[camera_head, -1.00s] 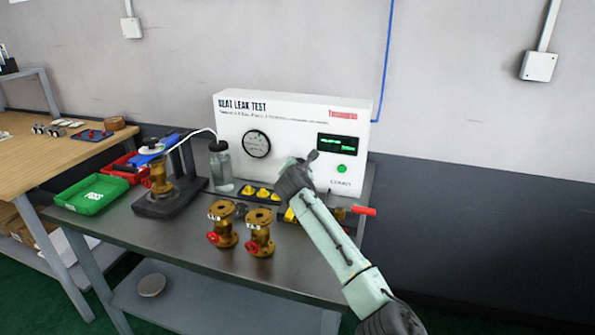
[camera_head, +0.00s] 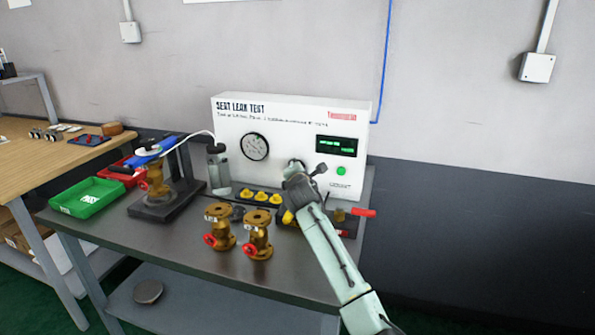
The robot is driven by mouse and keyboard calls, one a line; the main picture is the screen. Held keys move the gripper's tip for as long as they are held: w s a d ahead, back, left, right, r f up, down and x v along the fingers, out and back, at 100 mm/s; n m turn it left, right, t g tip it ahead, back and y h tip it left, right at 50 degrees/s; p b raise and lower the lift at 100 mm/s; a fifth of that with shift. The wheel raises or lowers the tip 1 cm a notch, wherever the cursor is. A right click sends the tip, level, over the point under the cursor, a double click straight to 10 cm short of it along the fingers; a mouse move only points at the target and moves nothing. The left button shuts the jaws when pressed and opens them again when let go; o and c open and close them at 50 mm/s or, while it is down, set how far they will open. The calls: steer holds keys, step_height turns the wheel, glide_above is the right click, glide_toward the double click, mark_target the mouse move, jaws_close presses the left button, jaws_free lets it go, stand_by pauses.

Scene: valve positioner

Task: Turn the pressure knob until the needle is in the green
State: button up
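The white seat leak test box (camera_head: 290,112) stands at the back of the grey bench. Its round gauge (camera_head: 254,147) is on the left of the front panel; the needle and any green band are too small to read. My gripper (camera_head: 293,165) is at the panel, right of the gauge and left of the green button (camera_head: 341,171). It covers the spot where a knob could be, so I cannot see the pressure knob. The fingers are too small and hidden to tell whether they are open, shut or touching anything. A green-lit display (camera_head: 336,145) sits above the button.
Two brass valves with red handwheels (camera_head: 219,228) (camera_head: 257,235) stand left of my arm. Yellow caps (camera_head: 261,196) lie before the box. A clamp stand (camera_head: 165,207), a clear bottle (camera_head: 219,172) and a green tray (camera_head: 86,198) are further left. A red-handled valve (camera_head: 362,212) is right of my arm.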

steer(key=o, duration=1.2)
steer(key=shift+c, duration=0.2)
steer(key=v, duration=1.2)
